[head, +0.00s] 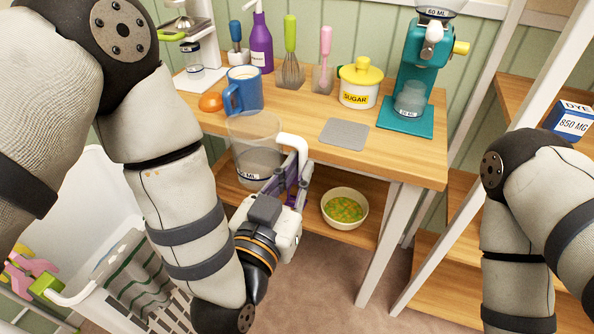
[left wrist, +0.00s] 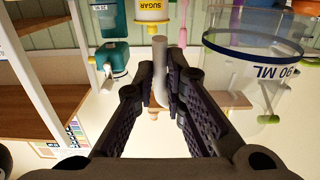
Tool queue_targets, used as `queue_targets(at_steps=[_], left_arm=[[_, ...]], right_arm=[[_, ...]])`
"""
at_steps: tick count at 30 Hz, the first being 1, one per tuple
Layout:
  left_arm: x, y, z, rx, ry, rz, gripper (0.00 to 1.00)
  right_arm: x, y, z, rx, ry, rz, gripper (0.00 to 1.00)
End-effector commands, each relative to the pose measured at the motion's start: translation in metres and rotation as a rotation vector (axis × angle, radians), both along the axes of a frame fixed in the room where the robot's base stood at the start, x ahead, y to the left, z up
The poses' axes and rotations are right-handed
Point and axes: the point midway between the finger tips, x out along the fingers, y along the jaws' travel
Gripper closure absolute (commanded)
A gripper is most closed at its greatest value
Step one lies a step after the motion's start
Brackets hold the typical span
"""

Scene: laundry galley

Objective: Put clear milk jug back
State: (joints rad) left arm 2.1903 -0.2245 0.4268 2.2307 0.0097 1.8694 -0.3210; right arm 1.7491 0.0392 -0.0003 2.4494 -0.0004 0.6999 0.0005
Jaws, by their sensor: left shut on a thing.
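The clear milk jug (head: 252,165) has a white handle and a label whose readable part ends in "ML". It appears in front of the table's front edge in the head view. My left gripper (head: 292,183) is shut on its handle. In the left wrist view, the handle (left wrist: 160,62) stands between the fingers, and the clear jug (left wrist: 262,85) is at the right with a "90 ML" label. A grey square mat (head: 345,133) lies bare on the tabletop. My right arm shows at the right, but its gripper is out of view.
The wooden table (head: 410,160) holds a blue mug (head: 243,95), a sugar pot (head: 359,88), a teal machine (head: 410,80), utensils and a purple bottle (head: 260,45). A bowl (head: 344,210) sits on the lower shelf. A white laundry basket (head: 95,195) stands left; shelving stands right.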

Motion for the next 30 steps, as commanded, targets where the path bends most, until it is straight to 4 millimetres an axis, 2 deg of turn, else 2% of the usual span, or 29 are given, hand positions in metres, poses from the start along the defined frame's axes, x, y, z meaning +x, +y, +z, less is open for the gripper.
queue_targets(at_steps=[5, 8, 11, 15, 17, 20, 26, 27, 30], left_arm=[[0.006, -0.002, 0.006, -0.001, -0.003, 0.008, 1.00], [0.025, -0.012, 0.028, 0.000, -0.006, 0.028, 1.00], [0.039, -0.027, 0.061, -0.002, -0.007, 0.035, 1.00], [0.043, -0.046, 0.101, -0.005, -0.011, 0.019, 1.00], [0.044, -0.050, 0.110, -0.007, -0.012, 0.012, 1.00], [0.059, -0.054, 0.107, -0.007, -0.010, 0.010, 1.00], [0.123, -0.060, 0.077, -0.007, -0.010, 0.011, 1.00], [0.136, -0.061, 0.071, -0.006, -0.011, 0.012, 1.00], [0.155, -0.063, 0.044, -0.005, -0.008, 0.010, 1.00]], right_arm=[[-0.003, 0.000, -0.003, 0.000, 0.010, 0.000, 0.04], [-0.012, 0.000, -0.013, 0.000, 0.042, 0.000, 0.04], [-0.021, 0.000, -0.022, -0.001, 0.073, 0.002, 0.04], [-0.028, 0.000, -0.030, -0.001, 0.095, 0.003, 0.04], [-0.030, 0.000, -0.031, 0.000, 0.100, 0.003, 0.04], [-0.034, 0.000, -0.036, -0.001, 0.113, 0.003, 0.04], [-0.045, -0.001, -0.049, -0.001, 0.149, 0.004, 0.04], [-0.047, 0.000, -0.052, -0.001, 0.156, 0.005, 0.04], [-0.053, -0.001, -0.059, -0.001, 0.174, 0.006, 0.04]])
